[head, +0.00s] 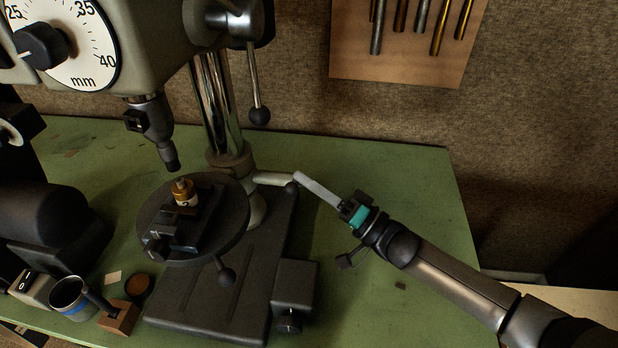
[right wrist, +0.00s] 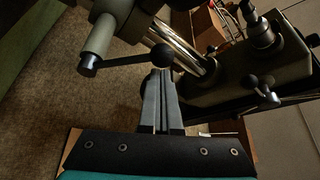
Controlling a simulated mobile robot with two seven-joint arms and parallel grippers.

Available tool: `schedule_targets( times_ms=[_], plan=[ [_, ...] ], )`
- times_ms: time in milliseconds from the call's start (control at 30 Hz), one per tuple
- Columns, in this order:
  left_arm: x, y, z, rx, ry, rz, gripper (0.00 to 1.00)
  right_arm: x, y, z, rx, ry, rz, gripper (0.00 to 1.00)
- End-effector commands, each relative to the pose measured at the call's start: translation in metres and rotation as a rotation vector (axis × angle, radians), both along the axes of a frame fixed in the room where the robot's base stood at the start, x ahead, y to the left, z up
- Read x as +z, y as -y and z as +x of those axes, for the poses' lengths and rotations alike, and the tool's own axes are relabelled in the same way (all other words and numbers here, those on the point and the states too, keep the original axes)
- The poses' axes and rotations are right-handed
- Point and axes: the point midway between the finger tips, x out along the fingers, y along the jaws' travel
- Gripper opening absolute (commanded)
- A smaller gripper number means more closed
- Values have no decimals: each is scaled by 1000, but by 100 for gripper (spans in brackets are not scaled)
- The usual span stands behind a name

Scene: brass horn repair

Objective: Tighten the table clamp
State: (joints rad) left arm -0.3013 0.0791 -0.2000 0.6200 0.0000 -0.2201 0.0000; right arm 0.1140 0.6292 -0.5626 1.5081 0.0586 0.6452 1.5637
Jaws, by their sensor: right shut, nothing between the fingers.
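The table clamp is a lever with a dark ball knob (head: 291,188) at the drill press column, beside the round table (head: 232,227). A pale bar (head: 270,179) runs from the column to the knob. My right gripper (head: 297,176) comes in from the right, with its long fingers shut and empty and their tips at the knob. In the right wrist view the closed fingers (right wrist: 161,80) point at a dark ball (right wrist: 162,55) on a thin rod. I cannot tell whether the tips touch it. My left gripper is not in view.
The column (head: 214,100) and press base (head: 230,290) stand left of my gripper. A small brass part (head: 183,191) sits on the vise on the table. A feed lever (head: 254,85) hangs above.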

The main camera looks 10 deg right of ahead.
Motion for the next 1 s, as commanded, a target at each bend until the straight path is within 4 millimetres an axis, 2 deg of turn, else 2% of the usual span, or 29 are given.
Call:
schedule_targets(
  times_ms=[733, 1000],
  plan=[
    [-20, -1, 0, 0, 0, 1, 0, -10, -3, -7, 1, 104, -44, 0],
    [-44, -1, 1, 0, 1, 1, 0, -22, -6, -13, 2, 213, -89, 0]
  ],
)
